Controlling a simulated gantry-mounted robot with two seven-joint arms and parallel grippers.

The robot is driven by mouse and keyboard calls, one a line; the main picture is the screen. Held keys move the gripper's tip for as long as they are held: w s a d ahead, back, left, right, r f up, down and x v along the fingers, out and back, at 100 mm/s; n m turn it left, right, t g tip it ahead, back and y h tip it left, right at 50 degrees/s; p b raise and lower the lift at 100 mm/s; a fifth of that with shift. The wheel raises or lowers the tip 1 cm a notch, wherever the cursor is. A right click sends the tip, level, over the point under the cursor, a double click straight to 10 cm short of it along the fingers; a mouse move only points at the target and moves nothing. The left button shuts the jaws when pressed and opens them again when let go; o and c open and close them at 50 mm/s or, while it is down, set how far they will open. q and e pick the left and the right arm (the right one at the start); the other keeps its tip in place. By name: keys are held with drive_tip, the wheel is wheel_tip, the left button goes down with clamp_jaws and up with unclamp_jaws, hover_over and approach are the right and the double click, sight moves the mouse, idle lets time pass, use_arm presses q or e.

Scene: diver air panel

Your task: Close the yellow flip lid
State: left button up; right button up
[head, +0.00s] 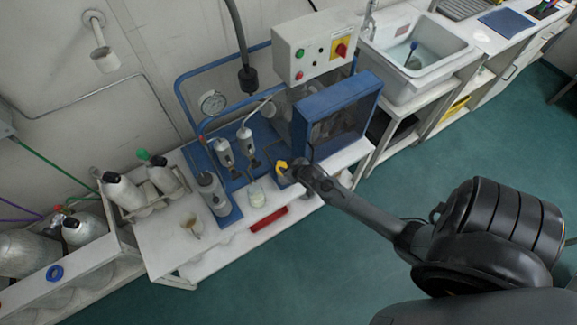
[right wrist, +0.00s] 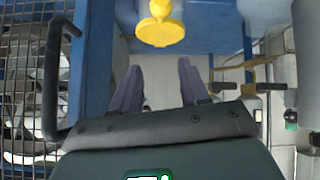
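The yellow flip lid (head: 281,165) shows beside the compressor, on the side near the clear jar. In the right wrist view the yellow lid (right wrist: 160,28) is a round disc with a narrower part at its top, ahead of the fingertips. Whether it stands open is unclear. My right gripper (head: 296,171) is just right of the lid in the head view. In the right wrist view my right gripper (right wrist: 160,82) has its two fingers apart with nothing between them, and a gap shows between them and the lid. My left gripper is not in view.
The compressor's blue guard (head: 340,101) stands close behind my right gripper. A clear jar (head: 257,194) and a red tray (head: 268,219) are nearby on the white bench (head: 180,255). Filter cylinders, a gauge (head: 212,103) and a control box (head: 315,48) surround the spot. Green floor is open in front.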

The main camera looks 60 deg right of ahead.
drive_tip(key=shift+r, duration=0.1)
drive_tip(key=p+v, duration=0.2)
drive_tip(key=v, duration=0.8)
drive_tip(key=shift+s+r, duration=0.2)
drive_tip(key=shift+s, duration=0.05)
drive_tip(key=shift+a, duration=0.1)
